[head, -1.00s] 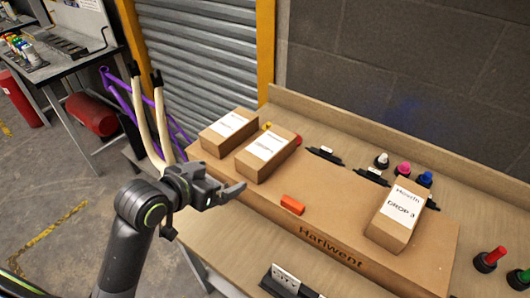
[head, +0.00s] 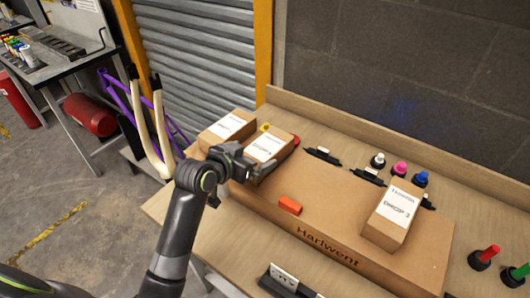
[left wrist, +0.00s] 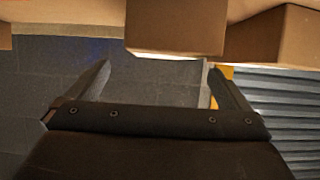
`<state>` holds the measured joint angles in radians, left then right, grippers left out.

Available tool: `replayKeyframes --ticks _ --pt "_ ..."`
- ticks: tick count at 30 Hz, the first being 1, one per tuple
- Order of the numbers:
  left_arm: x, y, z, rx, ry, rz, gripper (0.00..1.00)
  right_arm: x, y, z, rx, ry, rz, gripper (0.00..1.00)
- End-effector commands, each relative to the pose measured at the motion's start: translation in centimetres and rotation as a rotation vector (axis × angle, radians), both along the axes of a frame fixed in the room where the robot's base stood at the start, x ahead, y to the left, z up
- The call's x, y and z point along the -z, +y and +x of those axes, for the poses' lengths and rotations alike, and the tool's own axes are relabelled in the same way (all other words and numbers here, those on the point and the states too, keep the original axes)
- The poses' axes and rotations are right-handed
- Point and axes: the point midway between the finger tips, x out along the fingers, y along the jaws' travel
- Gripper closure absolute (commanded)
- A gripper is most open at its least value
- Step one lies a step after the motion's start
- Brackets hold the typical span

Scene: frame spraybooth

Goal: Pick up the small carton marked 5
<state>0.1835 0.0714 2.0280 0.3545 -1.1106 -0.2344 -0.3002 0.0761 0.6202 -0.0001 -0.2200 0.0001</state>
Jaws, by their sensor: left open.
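Three small brown cartons with white labels are in the head view: a left carton (head: 222,131), a middle carton (head: 276,141) and a right carton (head: 388,232). The right one's label seems to end in 3; I cannot read a 5 on any label. My left gripper (head: 263,170) is open and empty, at the near side of the middle carton and hiding its lower part. I cannot tell if it touches. In the left wrist view, the open jaws (left wrist: 155,76) are below a carton's edge (left wrist: 175,30). My right gripper is not in view.
The right carton lies on a long flat box (head: 335,205) marked Hariwent on the wooden bench (head: 460,205). An orange block (head: 290,205) is on this box. Several coloured-top items stand along the back right. A black holder (head: 285,280) is at the front edge.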

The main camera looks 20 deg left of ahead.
Motion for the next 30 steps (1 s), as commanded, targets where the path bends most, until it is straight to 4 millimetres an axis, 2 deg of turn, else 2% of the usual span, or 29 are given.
replayKeyframes --ticks 7,18,29,30 --pt "0.2 -0.3 1.1 0.000 0.001 0.000 0.00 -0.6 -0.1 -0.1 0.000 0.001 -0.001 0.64" --pt "1.8 -1.2 4.6 0.000 0.001 -0.001 0.00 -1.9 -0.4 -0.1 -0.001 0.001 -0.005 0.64" --pt "2.1 -1.4 5.0 0.000 0.000 0.000 0.00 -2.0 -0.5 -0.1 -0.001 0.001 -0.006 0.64" --pt "2.1 -1.4 5.0 0.000 0.000 0.000 0.05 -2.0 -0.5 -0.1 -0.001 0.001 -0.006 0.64"
